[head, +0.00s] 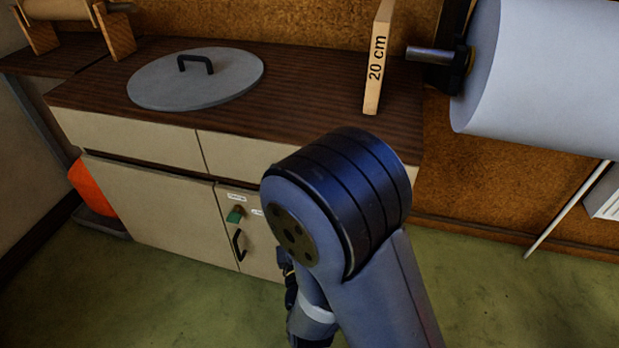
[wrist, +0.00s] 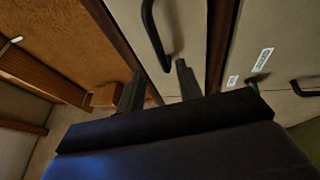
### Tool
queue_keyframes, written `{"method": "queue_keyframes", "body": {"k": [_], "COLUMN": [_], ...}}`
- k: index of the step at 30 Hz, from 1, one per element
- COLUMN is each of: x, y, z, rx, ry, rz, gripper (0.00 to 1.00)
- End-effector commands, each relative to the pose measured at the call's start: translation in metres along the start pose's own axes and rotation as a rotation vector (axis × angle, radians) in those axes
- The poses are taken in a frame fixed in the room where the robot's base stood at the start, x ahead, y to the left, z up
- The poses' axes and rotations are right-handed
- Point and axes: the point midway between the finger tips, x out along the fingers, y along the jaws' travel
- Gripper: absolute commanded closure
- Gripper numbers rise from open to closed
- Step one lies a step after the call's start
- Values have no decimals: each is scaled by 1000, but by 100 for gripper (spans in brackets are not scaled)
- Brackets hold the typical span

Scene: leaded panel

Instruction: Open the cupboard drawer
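The cupboard (head: 300,100) has a brown wood top and cream fronts. Its right drawer front (head: 235,152) sits under the top and looks flush; my arm covers much of it in the head view. In the wrist view a cream front (wrist: 192,22), which looks like this drawer, carries a black bar handle (wrist: 152,30). My gripper (wrist: 159,70) is open, its two fingers apart and empty. The near end of the handle appears between the fingertips, closer to the right one. I cannot tell whether they touch. The fingertips are hidden in the head view.
Below are a door with a black handle (head: 238,245), a green knob (head: 236,214) and small labels. A grey lid (head: 196,78) and a "20 cm" board (head: 378,60) are on top. A large pale roll (head: 545,70) is at right. Green floor (head: 480,290) is open at right.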

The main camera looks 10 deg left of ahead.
Motion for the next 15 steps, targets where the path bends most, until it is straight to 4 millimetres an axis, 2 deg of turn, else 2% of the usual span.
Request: {"method": "queue_keyframes", "body": {"k": [9, 15], "x": [61, 84], "y": [0, 0], "z": [2, 1], "rx": [2, 1], "ry": [-4, -3], "rz": [3, 2], "gripper": [66, 66]}}
